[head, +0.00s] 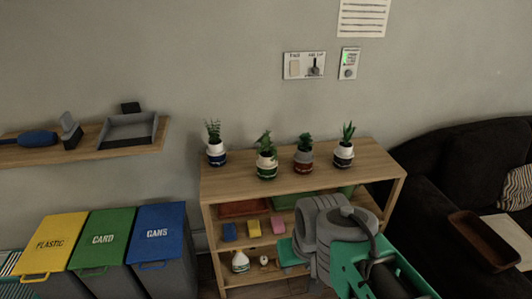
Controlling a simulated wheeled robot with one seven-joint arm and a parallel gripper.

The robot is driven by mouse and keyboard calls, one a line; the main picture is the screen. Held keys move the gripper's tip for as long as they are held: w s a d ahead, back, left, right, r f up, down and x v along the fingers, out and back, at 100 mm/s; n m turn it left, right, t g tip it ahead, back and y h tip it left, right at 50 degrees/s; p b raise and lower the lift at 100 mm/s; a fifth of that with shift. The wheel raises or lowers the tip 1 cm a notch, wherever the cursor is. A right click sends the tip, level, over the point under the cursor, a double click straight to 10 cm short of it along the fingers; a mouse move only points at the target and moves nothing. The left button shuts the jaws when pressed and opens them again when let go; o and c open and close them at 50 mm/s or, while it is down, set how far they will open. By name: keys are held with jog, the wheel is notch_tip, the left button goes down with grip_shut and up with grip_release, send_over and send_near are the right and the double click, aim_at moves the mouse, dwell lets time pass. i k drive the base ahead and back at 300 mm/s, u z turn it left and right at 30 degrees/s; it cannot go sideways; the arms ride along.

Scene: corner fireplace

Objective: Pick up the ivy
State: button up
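Several small potted plants stand in a row on top of the wooden shelf unit (230,188). The second from the left (265,146) has spreading, drooping leaves in a white and dark green pot and looks most like the ivy, but the leaves are too small to be sure. The others are an upright leafy plant (214,136) at the left, a bushy one (305,142) in a grey and reddish-brown pot, and a spiky one (346,134) at the right. My grey and teal arm is in front of the unit's lower right part. I cannot make out its fingertips.
Lower shelves hold small coloured boxes (254,229), trays and a white bottle (240,262). Yellow, green and blue-lidded bins (160,229) stand left. A wall shelf (75,152) is above them. A dark sofa (445,165) and brown tray (484,241) are right.

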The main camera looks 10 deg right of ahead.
aim_at(268, 155)
jog(key=u, duration=0.5)
jog(key=i, duration=1.5)
jog(key=u, duration=0.05)
